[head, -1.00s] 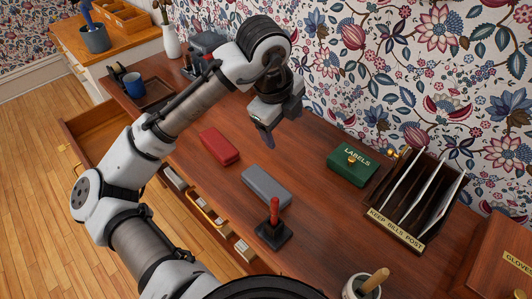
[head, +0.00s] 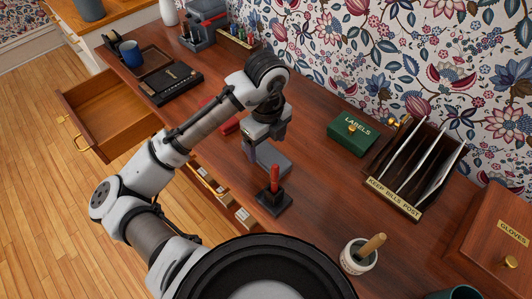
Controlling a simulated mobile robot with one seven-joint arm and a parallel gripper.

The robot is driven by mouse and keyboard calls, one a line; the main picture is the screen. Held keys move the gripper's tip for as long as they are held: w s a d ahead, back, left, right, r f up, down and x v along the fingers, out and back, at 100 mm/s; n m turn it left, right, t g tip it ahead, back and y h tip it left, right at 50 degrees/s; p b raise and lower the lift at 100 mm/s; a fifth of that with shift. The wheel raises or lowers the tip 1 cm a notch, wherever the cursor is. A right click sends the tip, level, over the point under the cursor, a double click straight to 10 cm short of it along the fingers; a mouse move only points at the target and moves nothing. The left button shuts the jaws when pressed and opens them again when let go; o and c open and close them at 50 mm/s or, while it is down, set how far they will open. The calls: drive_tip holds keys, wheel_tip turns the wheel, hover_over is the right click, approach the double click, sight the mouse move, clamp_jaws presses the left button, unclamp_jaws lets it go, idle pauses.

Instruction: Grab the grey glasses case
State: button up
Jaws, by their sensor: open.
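The jaws hold nothing that I can see.
A red case (head: 229,126) lies behind my arm, partly hidden. The red-handled stamp (head: 274,185) stands close in front of the grey case. A green LABELS box (head: 352,134) and letter rack (head: 410,180) stand right. An open drawer (head: 115,115) juts out left.

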sight(266, 151)
drive_tip(key=shift+s+a+f, duration=0.1)
drive_tip(key=shift+f, duration=1.6)
drive_tip(key=c, duration=1.1)
drive_tip(key=shift+r, duration=0.1)
